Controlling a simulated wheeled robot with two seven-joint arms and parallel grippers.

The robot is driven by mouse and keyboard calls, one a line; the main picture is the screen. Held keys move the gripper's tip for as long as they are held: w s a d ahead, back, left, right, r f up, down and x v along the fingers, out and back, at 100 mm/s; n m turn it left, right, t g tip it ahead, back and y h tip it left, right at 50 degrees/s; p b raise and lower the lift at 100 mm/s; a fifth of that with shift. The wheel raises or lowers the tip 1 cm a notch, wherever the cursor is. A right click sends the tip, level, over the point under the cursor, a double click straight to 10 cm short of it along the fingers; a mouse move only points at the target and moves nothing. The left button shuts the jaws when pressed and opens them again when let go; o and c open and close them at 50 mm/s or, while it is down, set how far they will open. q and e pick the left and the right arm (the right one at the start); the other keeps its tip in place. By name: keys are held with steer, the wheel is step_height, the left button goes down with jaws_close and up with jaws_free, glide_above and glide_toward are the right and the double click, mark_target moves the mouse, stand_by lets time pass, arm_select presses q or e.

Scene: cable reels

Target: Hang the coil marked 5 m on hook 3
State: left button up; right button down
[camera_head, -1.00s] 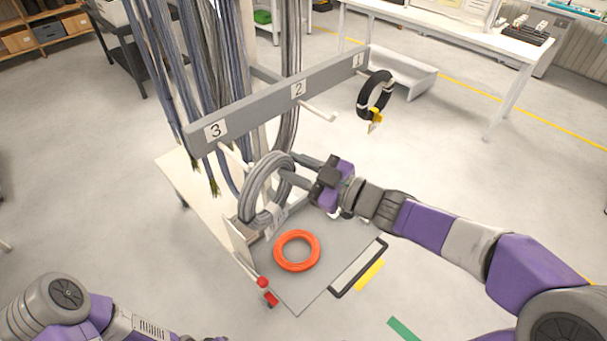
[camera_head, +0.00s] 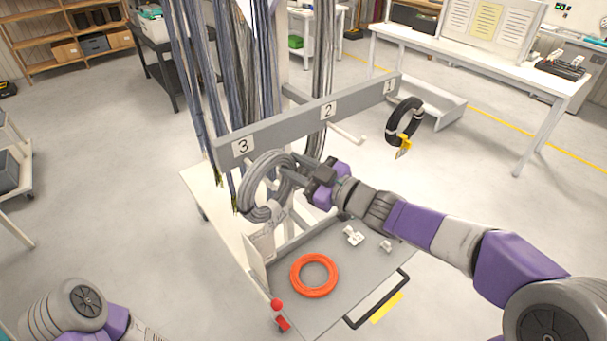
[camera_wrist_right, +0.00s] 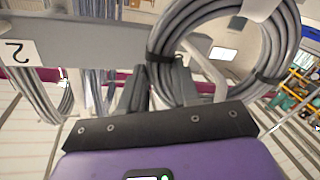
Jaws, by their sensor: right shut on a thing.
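A grey coil (camera_head: 257,205) hangs upright from my right gripper (camera_head: 303,173), which is shut on its upper right side. The coil is also large in the right wrist view (camera_wrist_right: 166,62). A pale tag (camera_head: 279,216) hangs from it, its writing too small to read. The board's label 3 (camera_head: 243,147) marks hook 3 (camera_head: 270,181), a pale peg whose end shows within the coil's opening in the head view. I cannot tell how far the peg passes through the coil. My left gripper is out of view; only part of its arm shows at lower left.
A black coil (camera_head: 395,126) with a yellow tag hangs on hook 1. Hook 2 (camera_head: 347,133) is bare. An orange coil (camera_head: 301,287) lies on the grey tray (camera_head: 340,292) below, with small white pieces (camera_head: 352,236) nearby. Long cables (camera_head: 322,80) hang behind the board.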

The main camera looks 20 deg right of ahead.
steer(key=shift+w+a, duration=0.2)
steer(key=shift+w, duration=0.15)
steer(key=shift+w+f, duration=0.2)
steer(key=shift+f+b, duration=1.15)
steer(key=shift+b, duration=0.1)
steer(key=shift+c, duration=0.5)
jaws_free()
steer(key=shift+f, duration=0.1)
